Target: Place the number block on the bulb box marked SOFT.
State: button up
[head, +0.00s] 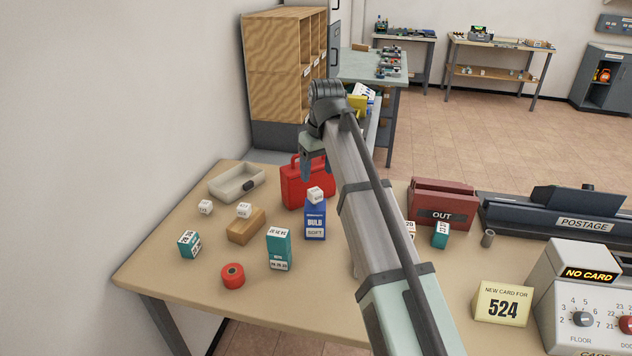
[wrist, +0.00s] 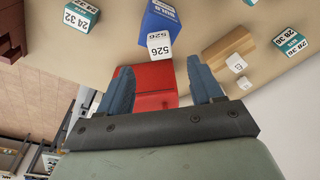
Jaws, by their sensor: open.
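The blue bulb box marked SOFT (head: 315,223) stands upright on the table, and it also shows in the wrist view (wrist: 157,20). A white number block (head: 316,195) sits on top of it; in the wrist view the block (wrist: 159,45) reads 526. My gripper (head: 312,168) is above and behind the box, apart from the block. In the wrist view my gripper (wrist: 157,78) has its blue fingers spread wide with nothing between them.
A red case (head: 300,186) stands just behind the box. A wooden block (head: 246,226) with a white cube (head: 244,210), a teal box (head: 279,249), a red roll (head: 232,276) and a tray (head: 236,184) are nearby.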

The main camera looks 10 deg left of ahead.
jog(key=shift+s+d+r, duration=0.1)
jog(key=shift+d+r, duration=0.05)
jog(key=shift+r, duration=0.95)
jog(key=shift+s+d+r, duration=0.1)
jog(key=shift+r, duration=0.95)
jog(key=shift+o, duration=0.4)
